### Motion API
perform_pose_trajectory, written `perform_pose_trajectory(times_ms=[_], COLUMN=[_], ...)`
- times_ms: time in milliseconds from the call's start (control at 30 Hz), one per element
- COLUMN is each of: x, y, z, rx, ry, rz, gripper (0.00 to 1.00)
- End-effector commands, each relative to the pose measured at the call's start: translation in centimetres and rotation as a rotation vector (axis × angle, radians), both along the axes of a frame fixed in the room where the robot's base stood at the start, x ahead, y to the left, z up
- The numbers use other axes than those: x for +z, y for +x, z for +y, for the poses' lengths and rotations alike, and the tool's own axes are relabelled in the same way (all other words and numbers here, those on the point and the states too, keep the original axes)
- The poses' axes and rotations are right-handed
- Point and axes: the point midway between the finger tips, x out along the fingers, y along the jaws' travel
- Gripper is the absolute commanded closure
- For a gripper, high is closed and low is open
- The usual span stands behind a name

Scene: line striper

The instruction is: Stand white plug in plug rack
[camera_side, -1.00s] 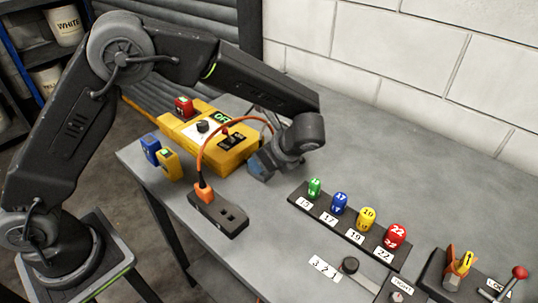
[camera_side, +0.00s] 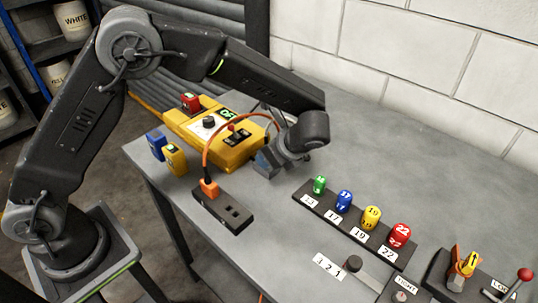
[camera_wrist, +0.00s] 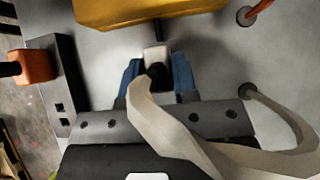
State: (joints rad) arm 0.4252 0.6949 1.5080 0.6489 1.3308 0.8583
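The white plug (camera_wrist: 155,55) sits between the blue fingers of my gripper (camera_wrist: 157,72) in the wrist view, close beside the yellow box. The fingers lie against its two sides with no clear gap. A pale cable (camera_wrist: 180,135) arches from it towards a hole in the table. In the side view my gripper (camera_side: 267,163) is low over the table at the box's right end, and the plug is hidden there. The dark plug rack (camera_side: 236,213) lies nearer the front edge, with an orange plug (camera_side: 209,188) standing at its left end. The rack also shows at left in the wrist view (camera_wrist: 66,75).
The yellow box (camera_side: 222,150) stands behind the rack, with an orange cable (camera_side: 206,150) arching over it. Blue (camera_side: 155,143) and yellow (camera_side: 175,159) blocks are left of it. A strip of numbered coloured pieces (camera_side: 350,225) lies to the right.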

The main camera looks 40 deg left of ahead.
Motion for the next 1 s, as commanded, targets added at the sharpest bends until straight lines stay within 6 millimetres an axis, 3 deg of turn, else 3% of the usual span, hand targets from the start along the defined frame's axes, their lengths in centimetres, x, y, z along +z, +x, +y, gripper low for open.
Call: perform_pose_trajectory(times_ms=[267, 1000], x=[0.0, 1.2], y=[0.0, 0.0], z=[0.0, 0.0], rx=[0.000, 0.000], ry=[0.000, 0.000], rz=[0.000, -0.001], gripper=[0.98, 0.98])
